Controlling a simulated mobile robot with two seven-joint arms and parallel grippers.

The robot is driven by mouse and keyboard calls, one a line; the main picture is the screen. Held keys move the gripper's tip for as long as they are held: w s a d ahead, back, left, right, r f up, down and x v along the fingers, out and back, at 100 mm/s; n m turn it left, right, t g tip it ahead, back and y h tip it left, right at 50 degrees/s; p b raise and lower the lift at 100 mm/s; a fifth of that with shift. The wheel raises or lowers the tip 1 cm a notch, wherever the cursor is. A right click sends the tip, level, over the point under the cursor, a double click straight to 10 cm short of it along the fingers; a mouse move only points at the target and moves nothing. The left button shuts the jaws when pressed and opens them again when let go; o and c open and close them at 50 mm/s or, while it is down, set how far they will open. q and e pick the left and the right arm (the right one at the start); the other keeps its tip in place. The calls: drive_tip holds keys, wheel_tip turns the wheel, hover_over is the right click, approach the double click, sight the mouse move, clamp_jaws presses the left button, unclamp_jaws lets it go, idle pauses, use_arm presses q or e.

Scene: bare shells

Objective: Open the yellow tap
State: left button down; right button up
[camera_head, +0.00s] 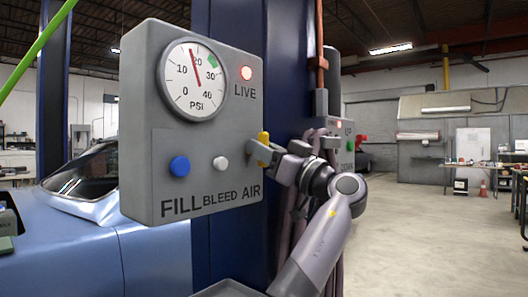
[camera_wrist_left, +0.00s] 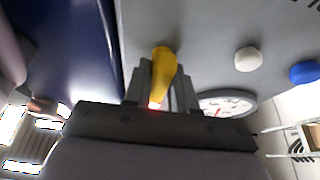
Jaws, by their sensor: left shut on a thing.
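The yellow tap (camera_head: 264,138) sticks out at the right side of the grey panel (camera_head: 150,110), above the word AIR. In the left wrist view the tap (camera_wrist_left: 163,62) stands between the two fingers. My left gripper (camera_head: 262,153) is shut on the tap, and its fingers hide the tap's lower part. The gripper also shows in the left wrist view (camera_wrist_left: 160,92). My right gripper is not in view.
A blue car (camera_head: 70,240) is at the left. Open floor (camera_head: 430,240) lies to the right.

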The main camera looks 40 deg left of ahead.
use_arm(q)
drive_tip(key=shift+r, duration=0.1)
idle(0.4)
drive_tip(key=c, duration=0.9)
unclamp_jaws()
drive_tip(key=shift+a, duration=0.1)
drive_tip(key=v, duration=0.7)
drive_tip(key=shift+b, duration=0.4)
